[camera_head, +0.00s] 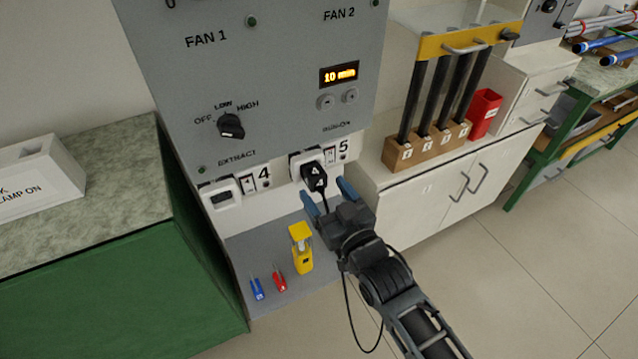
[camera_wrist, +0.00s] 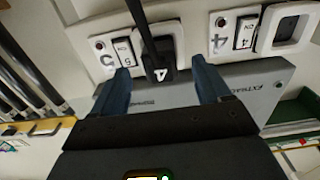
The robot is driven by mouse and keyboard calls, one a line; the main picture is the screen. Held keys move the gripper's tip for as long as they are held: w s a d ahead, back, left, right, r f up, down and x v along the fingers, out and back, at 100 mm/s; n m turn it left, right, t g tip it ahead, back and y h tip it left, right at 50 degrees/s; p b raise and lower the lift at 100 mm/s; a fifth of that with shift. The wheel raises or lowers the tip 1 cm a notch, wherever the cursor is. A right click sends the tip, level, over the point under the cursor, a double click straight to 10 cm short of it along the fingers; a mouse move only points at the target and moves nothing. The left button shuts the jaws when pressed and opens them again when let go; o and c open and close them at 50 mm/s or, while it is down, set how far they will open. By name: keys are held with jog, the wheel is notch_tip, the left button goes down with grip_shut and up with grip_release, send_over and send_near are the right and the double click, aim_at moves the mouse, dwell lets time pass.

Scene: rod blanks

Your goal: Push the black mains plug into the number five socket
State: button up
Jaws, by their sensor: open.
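The black mains plug (camera_head: 314,177) has a white mark on its back and sits at the white number five socket (camera_head: 300,159), below the grey panel. It also shows in the wrist view (camera_wrist: 158,72), against the socket face. I cannot tell whether it is fully seated. My gripper (camera_head: 325,191) is open, its two blue fingers on either side of the plug, with the fingertips just short of it in the head view. The wrist view shows gaps between the plug and both fingers. The plug's black cable (camera_wrist: 142,22) runs away from it.
The number four socket (camera_head: 222,194) is empty, to the left. A yellow tool (camera_head: 301,247), a red screwdriver (camera_head: 278,278) and a blue screwdriver (camera_head: 257,288) are on the grey surface below. A wooden rod block (camera_head: 425,147) and red cup (camera_head: 484,113) stand on the right counter.

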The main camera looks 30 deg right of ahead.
jog(key=shift+s, duration=1.8)
jog(key=s+g, duration=0.2)
jog(key=s, duration=2)
jog(key=s+r+g, duration=0.1)
jog(key=s+r, duration=0.9)
jog(key=s, duration=0.4)
jog(key=shift+r, duration=0.15)
